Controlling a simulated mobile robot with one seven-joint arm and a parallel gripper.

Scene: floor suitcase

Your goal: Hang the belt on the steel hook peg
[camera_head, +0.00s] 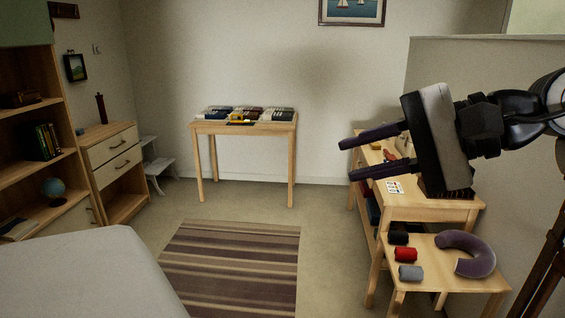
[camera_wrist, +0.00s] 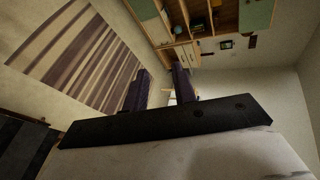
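My gripper (camera_head: 346,159) is raised at the right of the head view, in front of the right-hand desk. Its two dark fingers point left and stand apart with nothing between them. The wrist view also shows the spread, empty fingers (camera_wrist: 160,88). I cannot make out the belt in either view. A dark board (camera_head: 64,10) is on the wall at the upper left and may carry hooks. It is too small and dim to tell whether a steel peg is on it.
The desk (camera_head: 430,208) at right holds small items. A low table (camera_head: 430,281) holds rolled items and a neck pillow (camera_head: 466,256). A bed (camera_head: 85,275) fills the lower left. The striped rug (camera_head: 230,265) is clear.

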